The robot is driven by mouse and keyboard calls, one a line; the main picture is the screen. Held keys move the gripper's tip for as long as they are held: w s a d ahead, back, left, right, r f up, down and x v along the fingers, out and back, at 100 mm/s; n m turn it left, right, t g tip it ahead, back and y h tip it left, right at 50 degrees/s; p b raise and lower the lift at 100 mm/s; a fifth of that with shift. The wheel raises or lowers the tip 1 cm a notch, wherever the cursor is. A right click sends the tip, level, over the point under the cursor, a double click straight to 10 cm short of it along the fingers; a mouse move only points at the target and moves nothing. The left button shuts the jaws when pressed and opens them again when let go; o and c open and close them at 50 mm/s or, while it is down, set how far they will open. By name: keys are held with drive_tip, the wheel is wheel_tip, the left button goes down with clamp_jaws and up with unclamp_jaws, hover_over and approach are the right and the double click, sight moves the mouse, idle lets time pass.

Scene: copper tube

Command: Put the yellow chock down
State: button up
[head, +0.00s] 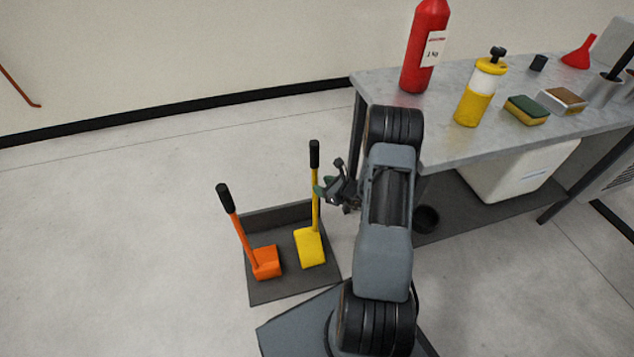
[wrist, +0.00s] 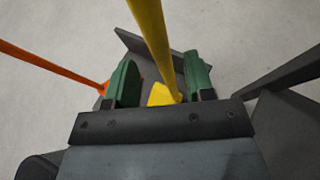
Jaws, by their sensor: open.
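The yellow chock (head: 310,248) has a yellow wedge, a long yellow handle and a black grip. Its wedge appears to rest on the floor of a dark grey tray (head: 268,293), with the handle nearly upright. In the wrist view, the yellow handle (wrist: 150,35) runs between the two green fingers, with gaps on both sides, and the jaws (wrist: 160,80) are open. The lower part of the wedge is hidden by my gripper in the wrist view.
An orange chock (head: 266,262) stands left of the yellow one in the tray, its handle leaning left. A grey workbench (head: 455,143) is on the right, bearing a red extinguisher (head: 420,65), a yellow-and-white bottle (head: 476,100) and a sponge (head: 526,110). The floor to the left is clear.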

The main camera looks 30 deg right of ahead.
drive_tip(key=s+a+r+n+g+y, duration=0.2)
drive_tip(key=s+a+r+n+g, duration=0.2)
drive_tip(key=a+r+n, duration=0.3)
drive_tip(key=s+a+r+n+g+y, duration=0.3)
drive_tip(key=a+r+n, duration=0.4)
drive_tip(key=s+a+r+n+g+h, duration=0.1)
drive_tip(key=s+r+n+g+h, duration=0.1)
drive_tip(key=s+r+n+h, duration=0.8)
drive_tip(key=shift+s+a+r+n+g+p, duration=0.3)
drive_tip(key=shift+s+n, duration=1.35)
drive_tip(key=shift+n, duration=2.15)
drive_tip(key=shift+f, duration=0.1)
